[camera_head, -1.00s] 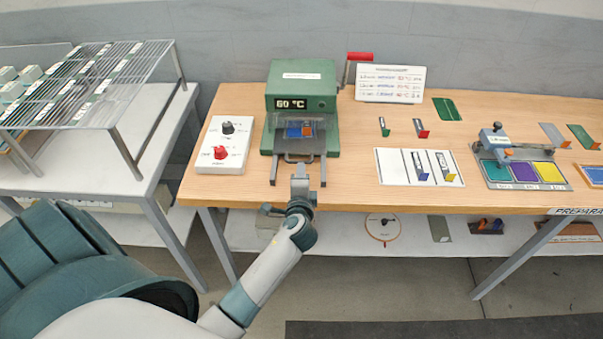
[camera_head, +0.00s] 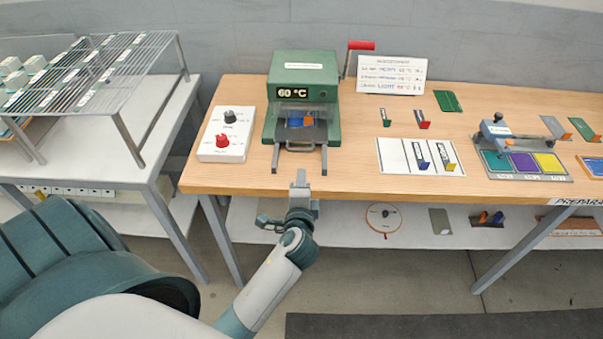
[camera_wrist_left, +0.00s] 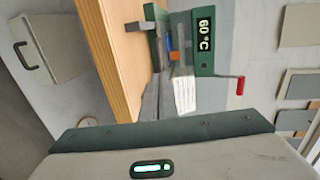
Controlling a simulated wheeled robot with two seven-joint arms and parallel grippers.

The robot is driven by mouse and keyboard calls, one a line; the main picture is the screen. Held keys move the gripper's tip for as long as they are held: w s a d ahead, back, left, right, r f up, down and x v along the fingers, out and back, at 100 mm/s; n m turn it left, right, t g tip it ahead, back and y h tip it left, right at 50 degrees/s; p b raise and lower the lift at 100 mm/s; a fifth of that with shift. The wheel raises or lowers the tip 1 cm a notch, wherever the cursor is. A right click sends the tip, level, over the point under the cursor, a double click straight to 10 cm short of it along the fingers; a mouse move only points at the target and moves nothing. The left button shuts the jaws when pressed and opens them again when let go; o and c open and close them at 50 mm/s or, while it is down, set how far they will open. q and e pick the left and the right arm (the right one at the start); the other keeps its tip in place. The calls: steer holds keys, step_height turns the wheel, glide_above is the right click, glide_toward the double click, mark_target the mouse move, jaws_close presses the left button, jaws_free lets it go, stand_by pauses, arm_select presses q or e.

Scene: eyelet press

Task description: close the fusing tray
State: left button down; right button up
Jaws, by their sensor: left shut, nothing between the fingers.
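The green fusing press (camera_head: 304,85) stands on the wooden table and its display reads 60 °C. Its fusing tray (camera_head: 300,147) sits at the front of the press, with rails and a handle towards me. A blue and an orange piece (camera_head: 308,122) lie inside, behind a clear front. My left gripper (camera_head: 301,178) is shut and empty, in front of the table edge and a little short of the tray handle, apart from it. The press (camera_wrist_left: 204,42) also shows in the left wrist view, turned sideways. My right gripper is not in view.
A white control box (camera_head: 227,135) with a black and a red knob stands left of the press. A red-handled crank (camera_head: 361,45) is on its right side. A white board (camera_head: 420,157) and a colour-pad station (camera_head: 523,165) lie further right. A wire rack (camera_head: 95,80) stands at left.

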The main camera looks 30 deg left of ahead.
arm_select(q)
steer(key=shift+b+v, duration=0.35)
steer(key=shift+v, duration=1.3)
steer(key=s+d+f+g+h+b, duration=0.1)
steer(key=d+f+h, duration=0.1)
steer(key=f, duration=0.8)
steer(key=d+f+g+h+b, duration=0.1)
steer(key=d+f+h, duration=0.15)
steer(key=f, duration=0.85)
steer(key=s+d+f+n+g+h+b, duration=0.1)
steer(key=s+d+f+g, duration=0.1)
steer(key=s+f, duration=0.65)
steer(key=s+d+f+n+g+h+b, duration=0.1)
steer(key=s+d+f+g, duration=0.15)
steer(key=f, duration=1.15)
steer(key=s+f+n+g+b, duration=0.1)
steer(key=s+f+n+g, duration=0.1)
steer(key=s+f, duration=0.5)
steer(key=s+a+f+n+g+h+b, duration=0.1)
steer(key=s+f, duration=0.6)
steer(key=s, duration=0.9)
steer(key=s+a+f+n+g+b, duration=0.1)
steer(key=s+f+n, duration=0.3)
steer(key=s+f, duration=0.4)
steer(key=s+g, duration=0.1)
steer(key=s, duration=0.2)
steer(key=shift+s+g+h+b, duration=0.2)
steer(key=shift+g+h+b, duration=0.15)
steer(key=shift+b, duration=0.05)
steer(key=shift+a+f, duration=0.1)
